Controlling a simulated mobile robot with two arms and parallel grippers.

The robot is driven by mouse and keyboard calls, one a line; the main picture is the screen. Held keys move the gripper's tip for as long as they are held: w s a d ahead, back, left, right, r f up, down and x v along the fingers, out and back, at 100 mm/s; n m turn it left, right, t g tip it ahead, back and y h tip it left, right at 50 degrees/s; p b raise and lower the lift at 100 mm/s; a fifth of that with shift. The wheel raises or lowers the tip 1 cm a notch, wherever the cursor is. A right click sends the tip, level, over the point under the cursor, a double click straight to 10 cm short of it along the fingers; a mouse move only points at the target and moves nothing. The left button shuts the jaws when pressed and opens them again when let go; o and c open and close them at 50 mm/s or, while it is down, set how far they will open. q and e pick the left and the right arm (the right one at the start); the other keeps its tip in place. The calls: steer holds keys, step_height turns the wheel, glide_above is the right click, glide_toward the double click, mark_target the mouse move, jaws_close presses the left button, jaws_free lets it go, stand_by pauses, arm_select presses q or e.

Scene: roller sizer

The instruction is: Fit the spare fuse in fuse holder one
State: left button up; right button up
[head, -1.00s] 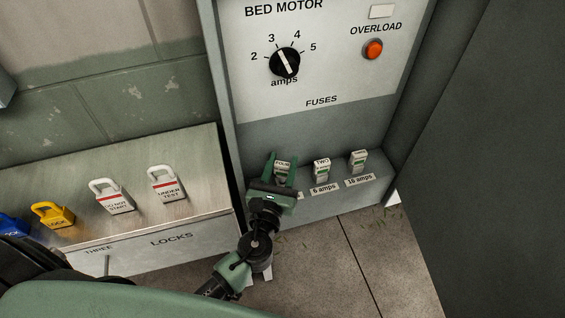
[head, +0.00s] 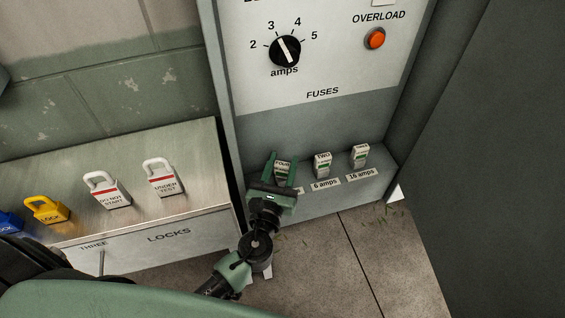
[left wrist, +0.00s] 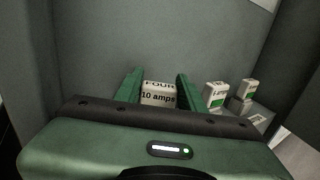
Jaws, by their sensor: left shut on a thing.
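The fuse marked FOUR (head: 283,167) is a small pale block at the left end of the fuse ledge. In the left wrist view the same fuse (left wrist: 158,93) reads "FOUR 10 amps". My left gripper (head: 284,160) is shut on it, one green finger on each side. The fuse looks upright. Its lower end and the holder at this left place are hidden by my gripper, so I cannot tell how deep it sits. My right gripper is not in view.
Fuse TWO (head: 322,165) and another fuse (head: 360,157) stand to the right on the ledge, labelled 6 amps and 16 amps. A grey bench (head: 190,150) with several padlocks is at left. A dark panel (head: 490,170) closes off the right side.

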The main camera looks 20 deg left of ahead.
mark_target(281, 169)
arm_select(q)
steer(key=shift+f, duration=0.3)
steer(key=o, duration=1.4)
steer(key=shift+s, duration=0.15)
steer(key=s+b, duration=0.1)
steer(key=s, duration=0.2)
steer(key=s+b, duration=0.1)
steer(key=s, duration=0.2)
steer(key=shift+s+d+f, duration=0.1)
steer(key=shift+s+d, duration=0.05)
steer(key=shift+d, duration=0.05)
steer(key=shift+s, duration=0.6)
